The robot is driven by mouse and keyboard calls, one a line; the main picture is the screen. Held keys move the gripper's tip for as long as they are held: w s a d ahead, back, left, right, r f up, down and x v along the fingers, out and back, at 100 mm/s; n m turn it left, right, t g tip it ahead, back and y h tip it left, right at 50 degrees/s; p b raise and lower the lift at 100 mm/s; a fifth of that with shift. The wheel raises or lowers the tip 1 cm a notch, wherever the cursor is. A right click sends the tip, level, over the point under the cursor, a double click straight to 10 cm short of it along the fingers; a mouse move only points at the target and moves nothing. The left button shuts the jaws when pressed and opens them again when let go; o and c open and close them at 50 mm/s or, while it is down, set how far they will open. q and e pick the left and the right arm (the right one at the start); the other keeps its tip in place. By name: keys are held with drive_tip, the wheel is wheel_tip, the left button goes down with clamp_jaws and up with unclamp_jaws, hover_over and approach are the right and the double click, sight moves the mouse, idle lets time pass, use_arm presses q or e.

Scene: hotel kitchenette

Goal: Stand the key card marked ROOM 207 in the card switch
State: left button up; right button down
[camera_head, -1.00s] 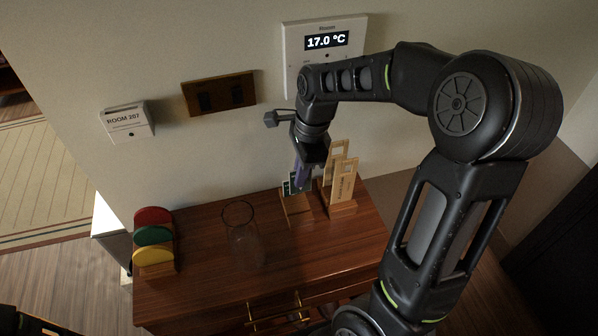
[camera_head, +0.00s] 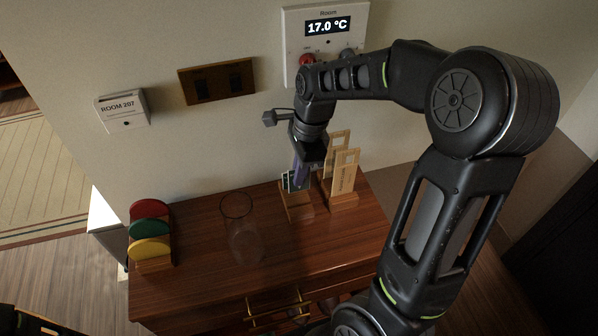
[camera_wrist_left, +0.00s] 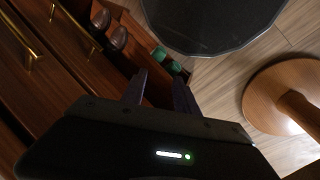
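The card switch (camera_head: 123,111), a small white box labelled ROOM 207, is on the wall at left. A dark green card (camera_head: 290,181) stands in a small wooden holder (camera_head: 298,212) on the cabinet. Wooden cards (camera_head: 344,172) with cut-out tops stand in a second holder beside it; their lettering is too small to read. My right gripper (camera_head: 302,180) points down at the dark card, its purplish fingers overlapping it; whether they grip it is unclear. My left gripper (camera_wrist_left: 160,92) is open and empty in the left wrist view, fingers apart.
A clear glass (camera_head: 241,230) stands on the cabinet top (camera_head: 200,225). A rack with red, green and yellow discs (camera_head: 150,230) is at its left end. A thermostat (camera_head: 327,30) and brown switch plate (camera_head: 217,80) are on the wall. A round wooden stool (camera_wrist_left: 275,95) shows in the left wrist view.

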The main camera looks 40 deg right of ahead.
sight(299, 188)
drive_tip(key=shift+f+b, duration=2.3)
drive_tip(key=shift+f, duration=0.4)
drive_tip(key=shift+f+b, duration=0.75)
drive_tip(key=shift+f, duration=0.45)
drive_tip(key=c, duration=1.6)
unclamp_jaws()
drive_tip(key=shift+s+d+r, duration=0.1)
drive_tip(key=shift+d+r, duration=0.1)
drive_tip(key=shift+r, duration=1.1)
drive_tip(key=shift+s+d+r, duration=0.1)
drive_tip(key=shift+d+r, duration=0.05)
drive_tip(key=shift+r, duration=1.1)
drive_tip(key=shift+d+r, duration=0.2)
drive_tip(key=shift+r, duration=1.1)
